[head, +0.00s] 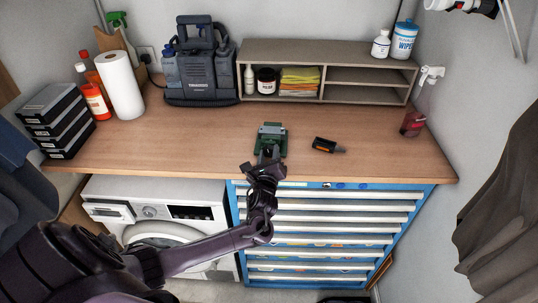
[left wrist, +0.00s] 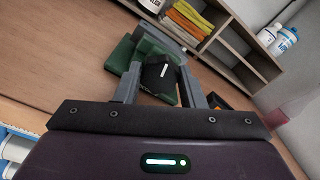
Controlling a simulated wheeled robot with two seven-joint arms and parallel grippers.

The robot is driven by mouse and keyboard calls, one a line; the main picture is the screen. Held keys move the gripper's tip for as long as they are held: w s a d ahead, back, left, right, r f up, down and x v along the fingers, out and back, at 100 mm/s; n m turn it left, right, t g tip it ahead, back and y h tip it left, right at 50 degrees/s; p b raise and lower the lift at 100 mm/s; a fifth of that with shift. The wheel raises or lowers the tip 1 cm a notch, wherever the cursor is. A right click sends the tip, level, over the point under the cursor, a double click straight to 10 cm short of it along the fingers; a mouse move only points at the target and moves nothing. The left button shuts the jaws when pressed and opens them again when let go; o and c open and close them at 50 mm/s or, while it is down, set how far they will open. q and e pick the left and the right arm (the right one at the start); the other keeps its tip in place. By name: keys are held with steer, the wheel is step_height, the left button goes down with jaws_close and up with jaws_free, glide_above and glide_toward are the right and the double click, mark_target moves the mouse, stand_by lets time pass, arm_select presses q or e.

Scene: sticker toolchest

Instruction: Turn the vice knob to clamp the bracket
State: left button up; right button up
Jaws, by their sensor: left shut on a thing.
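The green vice (head: 283,142) stands on the wooden worktop near its front edge, and its green body (left wrist: 122,55) also shows in the left wrist view. A grey piece (head: 271,128), perhaps the bracket or a jaw, lies across the top of the vice. My left gripper (head: 268,156) reaches the vice's front side. In the left wrist view its two fingers (left wrist: 160,82) are on either side of the black knob (left wrist: 158,73), which has a white mark, and they are shut on it. How tightly the bracket is held cannot be told.
A black and orange tool (head: 328,145) lies right of the vice. Paper towels (head: 121,88) and stacked black cases (head: 55,120) are at left. The worktop between is clear.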

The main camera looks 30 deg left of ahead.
arm_select(q)
steer(key=shift+f, duration=0.1)
steer(key=o, duration=1)
steer(key=shift+s+d, duration=0.1)
steer(key=b+v, duration=0.2)
steer(key=v, duration=0.5)
steer(key=shift+s+d, duration=0.15)
steer(key=shift+s, duration=0.1)
